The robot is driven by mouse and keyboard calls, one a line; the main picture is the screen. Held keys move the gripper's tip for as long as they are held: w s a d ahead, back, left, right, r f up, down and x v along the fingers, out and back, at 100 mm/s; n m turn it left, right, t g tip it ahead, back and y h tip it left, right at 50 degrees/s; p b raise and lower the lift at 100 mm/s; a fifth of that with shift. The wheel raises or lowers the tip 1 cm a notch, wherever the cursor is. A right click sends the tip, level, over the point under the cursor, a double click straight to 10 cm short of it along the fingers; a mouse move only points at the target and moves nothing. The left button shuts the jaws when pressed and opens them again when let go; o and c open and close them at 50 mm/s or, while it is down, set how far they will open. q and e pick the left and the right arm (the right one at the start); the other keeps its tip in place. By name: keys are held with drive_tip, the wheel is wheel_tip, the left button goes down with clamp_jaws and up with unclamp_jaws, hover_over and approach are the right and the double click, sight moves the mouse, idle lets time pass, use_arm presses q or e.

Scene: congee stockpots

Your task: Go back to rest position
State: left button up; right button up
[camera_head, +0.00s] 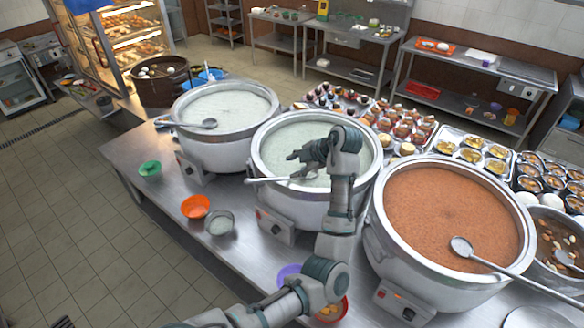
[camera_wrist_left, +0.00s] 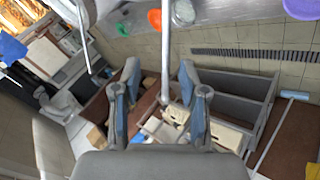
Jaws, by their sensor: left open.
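Three large stockpots stand along the steel counter. The middle pot (camera_head: 283,203) holds pale congee, the left pot (camera_head: 228,155) holds white congee, and the right pot (camera_head: 440,292) holds orange-brown congee. My left gripper (camera_head: 291,157) is over the middle pot, pointing left, with my arm rising from the bottom edge. In the left wrist view the left gripper (camera_wrist_left: 159,75) has its two fingers spread, nothing clasped between them. A ladle (camera_head: 265,180) lies across the middle pot's rim, just below the gripper. I cannot tell whether they touch. My right gripper is not in view.
Ladles rest in the left pot (camera_head: 209,124) and right pot (camera_head: 462,247). An orange bowl (camera_head: 196,207), green bowl (camera_head: 150,168) and metal bowl (camera_head: 220,223) sit at the counter's front edge. Trays of food (camera_head: 404,129) stand behind. The tiled floor (camera_head: 60,220) at left is mostly clear.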

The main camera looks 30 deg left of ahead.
use_arm(q)
drive_tip(key=shift+a+f, duration=0.1)
drive_tip(key=shift+a, duration=0.05)
drive_tip(key=s+f+m+t+h, duration=0.1)
drive_tip(key=s+f+m, duration=0.35)
drive_tip(key=f, duration=0.45)
drive_tip(key=s+f+m+t, duration=0.1)
drive_tip(key=s+f+m, duration=0.2)
drive_tip(key=f+m, duration=0.45)
drive_tip(key=s+f+m+t+h, duration=0.1)
drive_tip(key=s+f+m, duration=0.25)
drive_tip(key=f, duration=0.65)
drive_tip(key=s+d+f+m+h, duration=0.3)
drive_tip(key=s+d+f+m, duration=0.2)
drive_tip(key=s+d+m, duration=0.45)
drive_tip(key=s+d+f+m+h, duration=0.4)
drive_tip(key=s+d+m, duration=0.2)
drive_tip(key=s, duration=0.7)
wheel_tip(320, 180, down, 27)
drive_tip(key=s+b, duration=0.1)
drive_tip(key=b, duration=0.2)
drive_tip(key=s+a+f+g+b, duration=0.2)
drive_tip(key=s+a+f, duration=0.1)
drive_tip(key=s+f, duration=1.5)
wheel_tip(320, 180, down, 3)
drive_tip(key=shift+s+a+f+m+y+b, duration=0.1)
drive_tip(key=shift+s+a+m+y+b, duration=0.15)
drive_tip(key=shift+a+m+y+b, duration=0.1)
